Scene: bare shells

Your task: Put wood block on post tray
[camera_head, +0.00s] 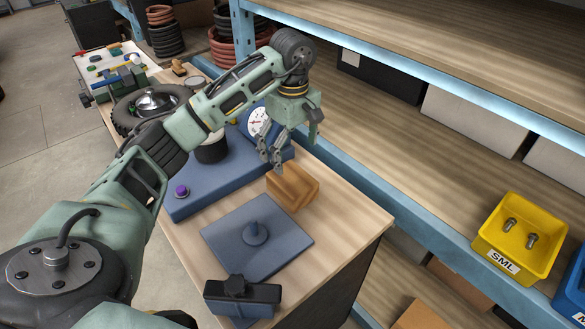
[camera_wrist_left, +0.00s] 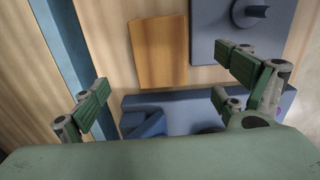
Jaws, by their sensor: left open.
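The wood block (camera_head: 293,187) stands on the wooden bench top beside the post tray. It also shows in the left wrist view (camera_wrist_left: 159,52), ahead of the fingers. The post tray (camera_head: 272,256) is a flat blue-grey plate with a short round post (camera_head: 254,233) in its middle. In the left wrist view part of the tray (camera_wrist_left: 215,50) and its post show at upper right. My left gripper (camera_head: 272,160) hangs above and just behind the block, pointing down. Its fingers (camera_wrist_left: 165,100) are spread wide and hold nothing. My right gripper is not seen.
A blue scale base (camera_head: 215,180) with a dial lies behind the block and tray. A dark clamp-like object (camera_head: 242,295) sits at the bench's front. Blue shelving on the right holds a yellow bin (camera_head: 520,238) with bolts. A tyre (camera_head: 125,125) lies farther back.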

